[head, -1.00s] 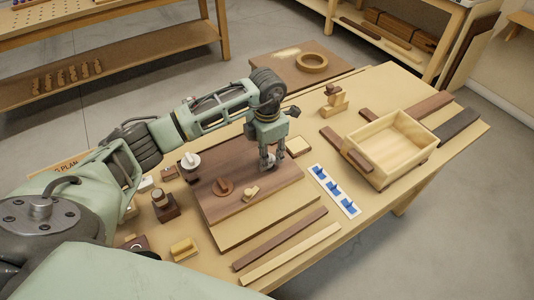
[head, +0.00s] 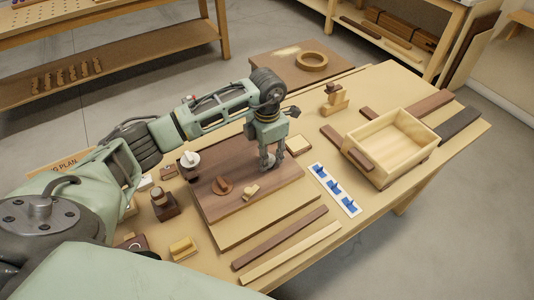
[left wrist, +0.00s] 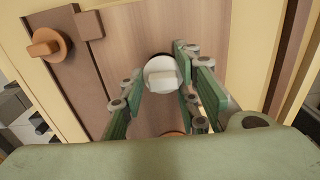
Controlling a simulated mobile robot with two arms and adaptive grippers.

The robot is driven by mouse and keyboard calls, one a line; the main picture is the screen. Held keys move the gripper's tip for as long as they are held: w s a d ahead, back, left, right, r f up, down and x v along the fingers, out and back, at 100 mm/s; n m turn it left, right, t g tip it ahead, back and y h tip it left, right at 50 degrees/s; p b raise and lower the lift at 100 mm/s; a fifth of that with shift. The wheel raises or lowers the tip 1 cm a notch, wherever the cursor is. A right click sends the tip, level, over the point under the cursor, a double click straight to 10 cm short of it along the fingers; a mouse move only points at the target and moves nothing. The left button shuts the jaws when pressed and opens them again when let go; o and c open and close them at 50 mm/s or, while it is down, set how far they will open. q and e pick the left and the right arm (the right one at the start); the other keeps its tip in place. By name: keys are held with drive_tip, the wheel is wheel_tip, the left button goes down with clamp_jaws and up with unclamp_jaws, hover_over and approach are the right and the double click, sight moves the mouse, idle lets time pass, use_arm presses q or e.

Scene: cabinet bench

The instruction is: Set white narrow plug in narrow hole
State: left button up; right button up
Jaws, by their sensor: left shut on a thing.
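The white plug (left wrist: 162,76), a round disc with a blocky knob, shows between the fingers of my left gripper (left wrist: 162,95) in the left wrist view. A dark rim of a hole shows along its far edge; I cannot tell how deep it sits. In the head view my left gripper (head: 271,165) points down at the right part of the dark brown board (head: 240,208), its fingers hiding the plug. Another white round piece (head: 190,160) stands at the board's left corner. My right gripper is out of view.
A brown round plug (head: 223,186) and a small tan piece (head: 250,192) are on the board near the gripper. A blue-and-white strip (head: 334,190) and an open wooden box (head: 393,148) are to the right. Wood strips (head: 290,253) lie in front.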

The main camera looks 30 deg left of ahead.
use_arm(q)
drive_tip(key=shift+f+b, duration=0.5)
drive_tip(key=shift+f, duration=0.15)
idle(0.3)
drive_tip(key=o, duration=0.9)
drive_tip(key=shift+o, duration=0.4)
drive_tip(key=o, duration=0.3)
drive_tip(key=shift+o, duration=0.2)
drive_tip(key=shift+r, duration=0.1)
drive_tip(key=shift+r+p, duration=2.35)
drive_tip(key=shift+r, duration=1.35)
